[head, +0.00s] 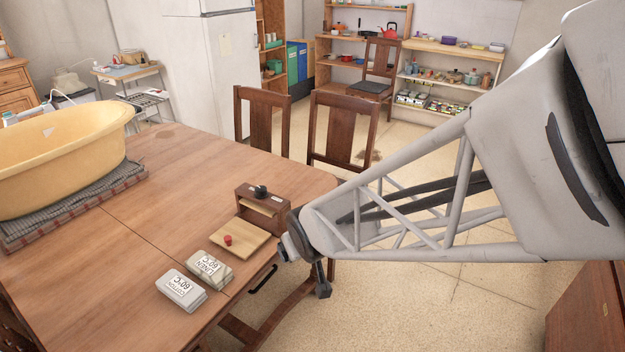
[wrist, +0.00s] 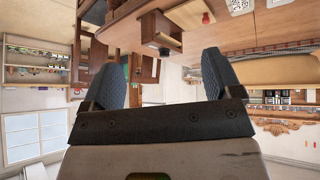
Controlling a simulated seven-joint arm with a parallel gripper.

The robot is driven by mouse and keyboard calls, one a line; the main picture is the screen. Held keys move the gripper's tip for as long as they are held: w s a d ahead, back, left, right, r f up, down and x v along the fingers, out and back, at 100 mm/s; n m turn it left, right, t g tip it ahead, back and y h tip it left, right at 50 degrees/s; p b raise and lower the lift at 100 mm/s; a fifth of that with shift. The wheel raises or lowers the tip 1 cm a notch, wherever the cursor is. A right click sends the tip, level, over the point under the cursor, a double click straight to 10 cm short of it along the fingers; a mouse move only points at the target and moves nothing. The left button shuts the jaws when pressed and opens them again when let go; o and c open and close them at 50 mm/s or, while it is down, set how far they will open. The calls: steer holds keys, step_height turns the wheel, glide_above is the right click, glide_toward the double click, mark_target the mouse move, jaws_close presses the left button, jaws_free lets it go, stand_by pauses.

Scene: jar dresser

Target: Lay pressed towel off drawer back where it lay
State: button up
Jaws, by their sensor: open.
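A small brown wooden box (head: 262,206) with a black knob stands on the table's right part. In front of it lies a pale wooden panel (head: 240,246) with a red knob, like a pulled-out drawer; I see no towel on it. Two pale, folded-looking stacks lie nearer: one marked LINEN 60°C (head: 208,268), one marked COTTON 60°C (head: 181,290). I cannot tell which is the pressed towel. My gripper (wrist: 158,62) is open and empty in the wrist view, apart from the box (wrist: 160,38).
A yellow tub (head: 60,150) stands on a grey checked cloth (head: 75,212) at the table's left. Two chairs (head: 262,128) (head: 341,131) stand at the far edge. The table (head: 130,235) is clear between tub and box.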

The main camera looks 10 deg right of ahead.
steer(key=s+d+r+m+g, duration=0.1)
steer(key=s+d+r+g, duration=0.1)
steer(key=s+d+r, duration=0.2)
steer(key=s+d+r+m+g, duration=0.2)
steer(key=s+d+r, duration=0.2)
steer(key=s, duration=0.9)
step_height(320, 180, up, 4)
steer(key=shift+s+f+g+h, duration=0.1)
steer(key=shift+s+g+h, duration=0.05)
steer(key=shift+g+h, duration=0.2)
